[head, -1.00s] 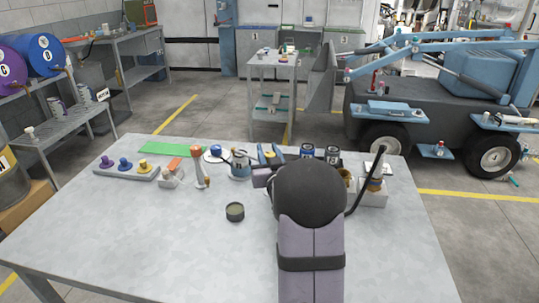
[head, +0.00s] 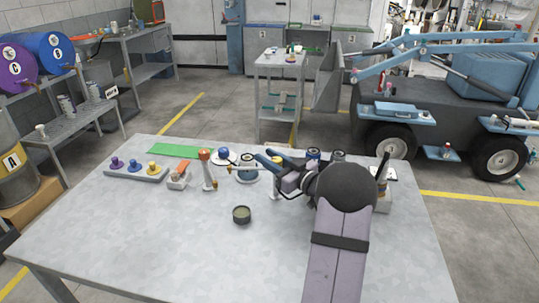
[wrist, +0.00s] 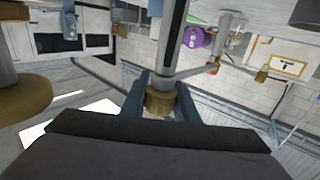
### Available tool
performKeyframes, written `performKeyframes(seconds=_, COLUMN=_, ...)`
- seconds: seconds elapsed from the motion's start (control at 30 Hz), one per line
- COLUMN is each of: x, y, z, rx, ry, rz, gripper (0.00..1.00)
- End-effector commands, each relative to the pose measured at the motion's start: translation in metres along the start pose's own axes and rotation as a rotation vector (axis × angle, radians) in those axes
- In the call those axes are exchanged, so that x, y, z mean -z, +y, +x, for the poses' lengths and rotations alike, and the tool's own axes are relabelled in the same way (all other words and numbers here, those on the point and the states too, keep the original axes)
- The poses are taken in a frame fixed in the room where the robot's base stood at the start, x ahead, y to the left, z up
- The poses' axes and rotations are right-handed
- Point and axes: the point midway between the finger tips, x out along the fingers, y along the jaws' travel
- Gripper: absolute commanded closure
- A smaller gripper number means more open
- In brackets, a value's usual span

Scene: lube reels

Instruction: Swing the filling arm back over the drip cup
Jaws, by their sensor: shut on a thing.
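My gripper (head: 268,161) is above the back middle of the table, partly hidden by my own arm. In the wrist view its two blue fingers (wrist: 162,100) are shut on a brass fitting (wrist: 160,103). A grey bar (wrist: 190,72) runs from this fitting to another brass end on the right; this looks like the filling arm. The bar shows small in the head view (head: 241,167), left of the fingers. A small dark round cup (head: 242,215), possibly the drip cup, stands on the table, nearer the front than the gripper and apart from it.
The grey table (head: 150,235) is clear at the front left. A tray (head: 133,173) with purple, blue and yellow knobs, a green mat (head: 178,151) and an orange-topped post (head: 207,168) stand left of the gripper. A white-and-blue pot (head: 246,177) is close below the bar.

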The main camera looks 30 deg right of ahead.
Motion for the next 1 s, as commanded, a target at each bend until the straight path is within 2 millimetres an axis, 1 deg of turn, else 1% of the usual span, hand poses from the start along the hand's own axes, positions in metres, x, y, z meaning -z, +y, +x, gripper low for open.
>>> performKeyframes(seconds=0.47, x=0.0016, y=-0.0004, z=0.0004, rx=0.014, ry=0.005, rz=0.001, gripper=1.00)
performKeyframes(seconds=0.5, x=0.0015, y=-0.0005, z=0.0004, rx=0.014, ry=0.005, rz=0.001, gripper=0.63)
performKeyframes(seconds=0.53, x=0.0015, y=-0.0005, z=0.0004, rx=0.014, ry=0.005, rz=0.001, gripper=0.56)
performKeyframes(seconds=0.57, x=0.0014, y=-0.0005, z=0.0004, rx=0.014, ry=0.004, rz=0.001, gripper=0.54)
performKeyframes(seconds=0.87, x=0.0007, y=-0.0004, z=-0.0005, rx=0.013, ry=0.002, rz=0.000, gripper=0.54)
performKeyframes(seconds=1.0, x=0.0006, y=0.0006, z=-0.0085, rx=0.011, ry=0.002, rz=-0.002, gripper=0.54)
